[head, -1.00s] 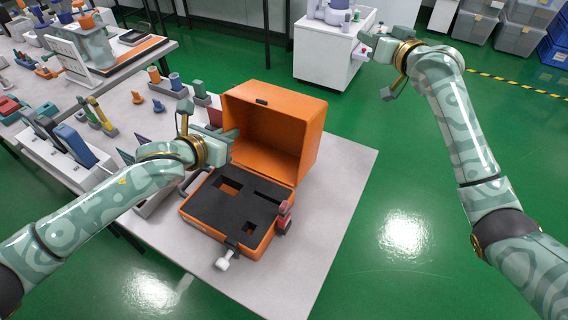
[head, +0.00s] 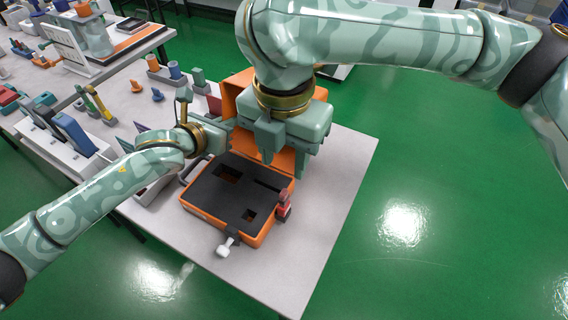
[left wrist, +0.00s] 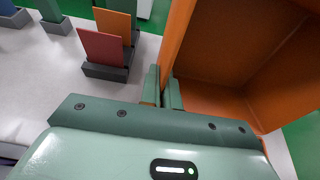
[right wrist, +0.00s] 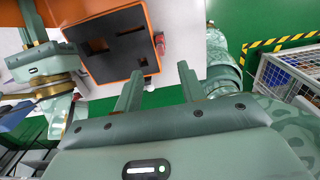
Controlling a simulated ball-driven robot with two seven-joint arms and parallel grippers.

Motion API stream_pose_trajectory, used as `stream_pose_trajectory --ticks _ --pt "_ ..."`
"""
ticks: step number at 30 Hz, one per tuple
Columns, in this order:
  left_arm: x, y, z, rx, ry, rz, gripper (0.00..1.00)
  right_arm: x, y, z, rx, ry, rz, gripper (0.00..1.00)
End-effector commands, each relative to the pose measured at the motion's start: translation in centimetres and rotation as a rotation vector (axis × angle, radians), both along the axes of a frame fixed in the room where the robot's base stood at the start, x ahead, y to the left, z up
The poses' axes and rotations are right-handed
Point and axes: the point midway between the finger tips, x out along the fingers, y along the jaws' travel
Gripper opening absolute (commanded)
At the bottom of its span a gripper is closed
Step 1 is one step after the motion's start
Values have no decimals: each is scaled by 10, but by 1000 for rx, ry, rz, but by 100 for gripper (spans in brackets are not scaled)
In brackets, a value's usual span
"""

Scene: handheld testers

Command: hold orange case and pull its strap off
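The orange case (head: 283,158) stands open on the table, its lid raised at the back. Its base holds a black foam insert (head: 225,195) with cut-outs. A red piece (head: 285,204) is at the base's right side, and a white-ended piece (head: 226,246) sticks out at its front; I cannot tell which, if either, is the strap. My left gripper (head: 229,137) is at the lid's left edge; in the left wrist view its fingers (left wrist: 163,90) are close together on the lid wall. My right gripper (head: 286,160) is open and empty above the case, hiding much of the lid.
The table (head: 330,220) is bare to the right and front of the case. Coloured testers and stands (head: 75,138) crowd the table at the left. A red panel and an orange panel (left wrist: 117,30) stand in dark holders near my left gripper.

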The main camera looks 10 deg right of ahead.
Motion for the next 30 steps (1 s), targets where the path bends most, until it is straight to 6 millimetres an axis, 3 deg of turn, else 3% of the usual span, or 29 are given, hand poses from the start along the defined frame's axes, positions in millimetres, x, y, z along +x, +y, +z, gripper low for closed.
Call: stream_pose_trajectory --ticks 16,22,30 --pt "0 0 0 0 0 0 0 -2 -1 -99 -4 7 2 40" --pt "0 0 0 0 0 0 0 -1 -1 -116 -3 3 2 40" --pt "0 0 0 0 0 0 0 -1 -1 -117 -3 2 2 40"
